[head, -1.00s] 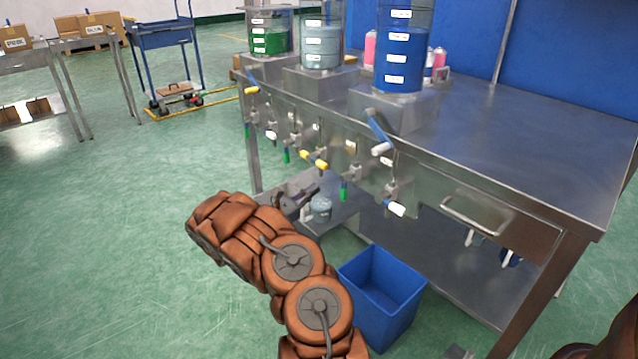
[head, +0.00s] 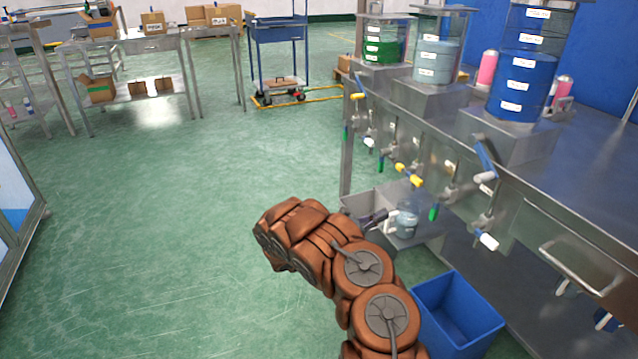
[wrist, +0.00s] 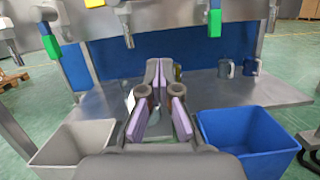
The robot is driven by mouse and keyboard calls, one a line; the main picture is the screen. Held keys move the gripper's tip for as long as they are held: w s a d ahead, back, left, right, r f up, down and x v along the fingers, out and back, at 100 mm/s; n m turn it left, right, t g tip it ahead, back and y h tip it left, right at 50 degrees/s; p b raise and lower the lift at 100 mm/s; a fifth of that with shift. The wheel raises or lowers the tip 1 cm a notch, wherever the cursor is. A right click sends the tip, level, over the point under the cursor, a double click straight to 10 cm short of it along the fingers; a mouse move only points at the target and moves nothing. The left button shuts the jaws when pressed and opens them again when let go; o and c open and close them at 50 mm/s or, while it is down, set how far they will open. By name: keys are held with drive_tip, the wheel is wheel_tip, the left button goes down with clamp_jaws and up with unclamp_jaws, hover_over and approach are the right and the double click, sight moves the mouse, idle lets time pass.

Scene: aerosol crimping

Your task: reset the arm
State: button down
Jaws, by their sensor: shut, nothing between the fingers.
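My gripper (head: 376,218) is a small dark shape beside the lower shelf of the steel bench in the head view, partly hidden behind my brown arm (head: 330,245). In the wrist view my gripper (wrist: 158,74) is shut and empty, its purple-lined fingers meeting at the tips. It points over the steel shelf (wrist: 200,100), between a grey bin (wrist: 75,145) and a blue bin (wrist: 250,135). My arm is bent and reaches toward the bench.
The steel bench (head: 590,165) carries tanks of coloured liquid, with several valves (head: 410,172) on its front above my gripper. Mugs (wrist: 238,67) stand on the shelf. A blue trolley (head: 278,50) stands farther back. The green floor (head: 190,190) left of my arm is clear.

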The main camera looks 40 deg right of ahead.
drive_tip(key=s+a+r+m+g+y+p, duration=0.25)
drive_tip(key=s+a+r+m+p, duration=0.2)
drive_tip(key=r, duration=0.55)
drive_tip(key=s+a+r+m+g+y+p, duration=0.1)
drive_tip(key=s+a+r+m+y+p, duration=0.2)
drive_tip(key=s+r+p, duration=0.5)
drive_tip(key=s+a+r+m+g+y+p, duration=0.2)
drive_tip(key=s+a+r+m+y, duration=0.15)
drive_tip(key=r, duration=0.95)
drive_tip(key=s+a+r+m+t+y+p, duration=0.1)
drive_tip(key=s+a+r+t+y+p, duration=0.2)
drive_tip(key=a, duration=0.8)
drive_tip(key=s+a+r+m+t+y+p, duration=0.1)
drive_tip(key=s+a+r+t+y+p, duration=0.2)
drive_tip(key=a+r+p, duration=0.4)
drive_tip(key=s+a+r+t+y+p, duration=0.3)
drive_tip(key=a+p, duration=0.6)
drive_tip(key=a, duration=0.7)
wheel_tip(320, 180, up, 2)
drive_tip(key=s+y, duration=0.2)
drive_tip(key=shift+s+a+m, duration=0.35)
drive_tip(key=shift+m, duration=0.05)
drive_tip(key=shift+d+t, duration=0.1)
drive_tip(key=shift+t, duration=0.15)
